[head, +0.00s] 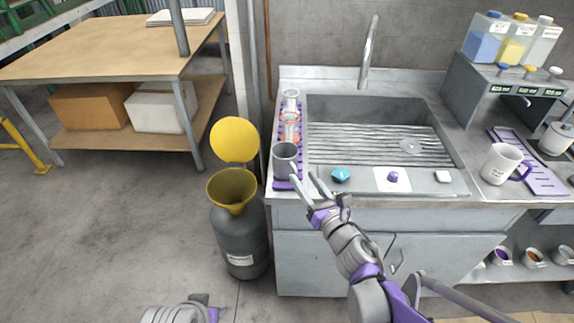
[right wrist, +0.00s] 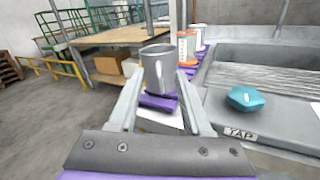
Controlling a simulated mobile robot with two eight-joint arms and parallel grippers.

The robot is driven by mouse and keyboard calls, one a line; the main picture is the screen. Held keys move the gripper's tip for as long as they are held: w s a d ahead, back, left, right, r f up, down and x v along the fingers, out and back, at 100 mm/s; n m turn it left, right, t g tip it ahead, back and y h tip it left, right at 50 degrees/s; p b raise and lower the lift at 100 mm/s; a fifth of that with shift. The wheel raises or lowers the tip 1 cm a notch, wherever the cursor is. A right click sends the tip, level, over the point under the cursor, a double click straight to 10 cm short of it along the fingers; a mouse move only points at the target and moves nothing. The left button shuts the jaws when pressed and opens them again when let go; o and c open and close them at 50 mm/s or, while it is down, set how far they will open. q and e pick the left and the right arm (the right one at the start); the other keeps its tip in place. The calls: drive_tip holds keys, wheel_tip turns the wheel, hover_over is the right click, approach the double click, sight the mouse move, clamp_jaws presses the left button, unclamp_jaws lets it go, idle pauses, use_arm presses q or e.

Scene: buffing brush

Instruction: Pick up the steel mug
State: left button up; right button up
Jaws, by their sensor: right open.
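The steel mug (head: 285,157) is a grey, upright cup on a purple mat (head: 283,184) at the left end of the sink counter. It also shows in the right wrist view (right wrist: 157,68), straight ahead. My right gripper (head: 303,178) is open, its fingers pointing toward the mug from the near right. In the right wrist view, the fingers (right wrist: 161,88) show to the left and right of the mug's lower part; I cannot tell whether they touch it. A bit of my left arm shows at the bottom edge of the head view, without its gripper.
Clear and orange-banded glasses (head: 290,125) stand behind the mug. A sink (head: 380,140) lies to the right, with a teal knob (head: 341,174) on its front edge. A bin with a yellow funnel (head: 232,188) stands left of the counter. A white mug (head: 502,163) is far right.

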sight(296, 172)
drive_tip(key=x, duration=0.5)
drive_tip(key=shift+a+f, duration=0.15)
drive_tip(key=shift+f, duration=0.15)
clamp_jaws()
idle(1.1)
